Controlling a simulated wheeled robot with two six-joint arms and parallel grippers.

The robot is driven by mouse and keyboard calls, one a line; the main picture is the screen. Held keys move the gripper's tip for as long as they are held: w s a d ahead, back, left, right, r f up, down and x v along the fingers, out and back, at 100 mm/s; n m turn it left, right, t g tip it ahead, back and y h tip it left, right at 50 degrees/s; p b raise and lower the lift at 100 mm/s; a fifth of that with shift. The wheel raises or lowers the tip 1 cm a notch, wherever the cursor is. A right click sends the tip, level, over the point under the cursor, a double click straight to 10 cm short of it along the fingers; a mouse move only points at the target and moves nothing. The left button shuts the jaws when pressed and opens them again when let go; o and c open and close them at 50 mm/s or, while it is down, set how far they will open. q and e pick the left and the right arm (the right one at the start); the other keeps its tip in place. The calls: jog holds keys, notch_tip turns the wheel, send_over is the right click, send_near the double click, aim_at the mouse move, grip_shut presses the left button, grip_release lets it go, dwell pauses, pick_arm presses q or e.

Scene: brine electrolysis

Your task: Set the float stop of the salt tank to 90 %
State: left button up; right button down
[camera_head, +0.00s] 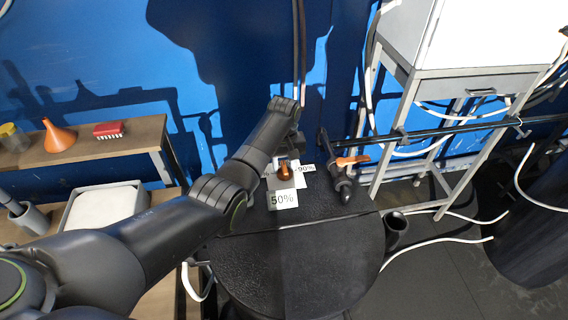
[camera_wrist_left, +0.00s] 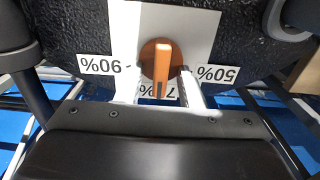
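The float stop is an orange knob (camera_head: 285,171) with a bar-shaped handle on a white plate on the black salt tank (camera_head: 325,205). In the left wrist view the knob (camera_wrist_left: 162,68) has its handle pointing down at a partly hidden middle label (camera_wrist_left: 150,91) that starts with 7. The 90% label (camera_head: 305,168) and the 50% label (camera_head: 283,199) lie on either side; the wrist view shows 90% (camera_wrist_left: 103,65) left and 50% (camera_wrist_left: 218,74) right, upside down. My left gripper (camera_wrist_left: 160,88) is open, its pale fingers on both sides of the handle with gaps. My right gripper is not in view.
A pipe fitting with an orange lever (camera_head: 352,160) stands at the tank's right. A metal stand (camera_head: 408,125) with a white cabinet (camera_head: 490,35) is beyond it. A wooden shelf (camera_head: 110,146) at left holds an orange funnel (camera_head: 58,137) and a red brush (camera_head: 109,129).

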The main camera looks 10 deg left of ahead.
pick_arm(q)
jog(key=shift+c, duration=0.2)
grip_shut()
jog(key=shift+r+m, duration=0.1)
jog(key=shift+m, duration=0.2)
jog(key=shift+d+r+m+p, duration=0.1)
jog(key=shift+m+p, duration=0.6)
jog(key=shift+m, duration=0.2)
jog(key=m+p, duration=0.1)
jog(key=m, duration=0.2)
jog(key=shift+w+d+m, duration=0.1)
jog(key=shift+d+m, duration=0.05)
jog(key=shift+m, duration=0.15)
jog(key=m+p, duration=0.2)
jog(key=m, duration=0.2)
jog(key=shift+d, duration=0.2)
jog(key=shift+d+m+p, duration=0.1)
jog(key=shift+m+p, duration=0.25)
jog(key=shift+m, duration=1.65)
